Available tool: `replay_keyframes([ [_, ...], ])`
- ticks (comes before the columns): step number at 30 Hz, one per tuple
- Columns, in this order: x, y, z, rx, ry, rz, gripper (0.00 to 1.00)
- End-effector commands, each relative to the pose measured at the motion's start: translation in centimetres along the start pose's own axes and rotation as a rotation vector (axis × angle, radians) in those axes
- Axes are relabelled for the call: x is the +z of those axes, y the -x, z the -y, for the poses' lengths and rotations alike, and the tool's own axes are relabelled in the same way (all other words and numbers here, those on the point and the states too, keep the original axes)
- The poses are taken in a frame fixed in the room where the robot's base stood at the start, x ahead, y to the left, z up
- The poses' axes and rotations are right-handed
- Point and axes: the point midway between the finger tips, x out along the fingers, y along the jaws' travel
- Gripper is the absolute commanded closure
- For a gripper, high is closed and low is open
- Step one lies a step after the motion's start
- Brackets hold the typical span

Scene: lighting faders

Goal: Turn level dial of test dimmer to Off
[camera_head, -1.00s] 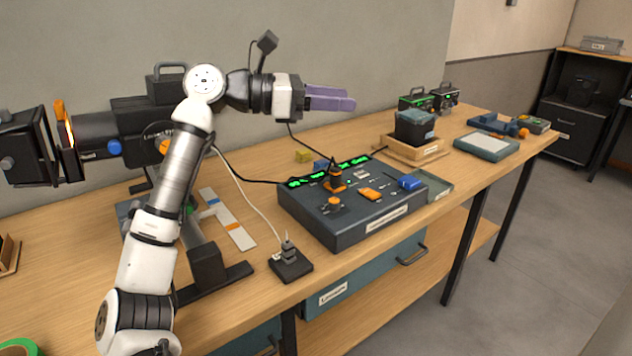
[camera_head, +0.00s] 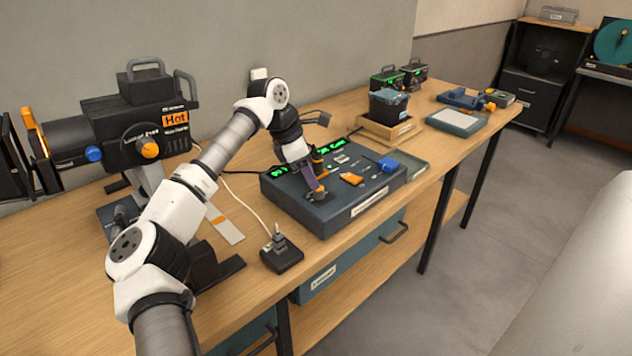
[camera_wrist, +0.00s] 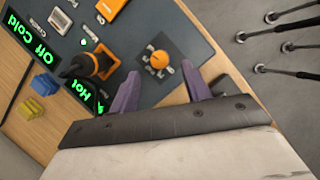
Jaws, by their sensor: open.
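The test dimmer appears to be the dark desk box (camera_head: 335,218) on the bench, also in the wrist view (camera_wrist: 165,22). Its round orange dial (camera_wrist: 159,60) sits on a dark square plate with small pale labels, too small to read. My gripper (camera_wrist: 162,85) is open, with its two purple fingers pointing down at the box. In the wrist view the dial lies just beyond and between the fingertips; I cannot tell whether they touch it. In the head view my gripper (camera_head: 316,188) is low over the box's left front part and largely hides the dial.
Beside the dial stands a black handle on an orange base (camera_wrist: 100,64). Green displays (camera_wrist: 30,40) read "Off Cold" and "Hot". A small black switch unit (camera_head: 282,255) stands to the left.

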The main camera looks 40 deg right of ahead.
Motion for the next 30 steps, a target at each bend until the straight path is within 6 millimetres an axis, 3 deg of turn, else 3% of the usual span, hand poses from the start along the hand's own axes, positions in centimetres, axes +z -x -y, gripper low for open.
replay_keyframes([
  [3, 0.1, -2.0, 0.1, -0.003, 0.000, 0.002, 0.52],
  [9, 0.1, -4.1, 0.0, -0.001, 0.000, 0.001, 0.52],
  [20, 0.0, -4.7, 0.0, 0.001, 0.000, 0.001, 0.52],
  [30, 0.0, -4.6, 0.0, 0.000, 0.000, 0.001, 0.97],
])
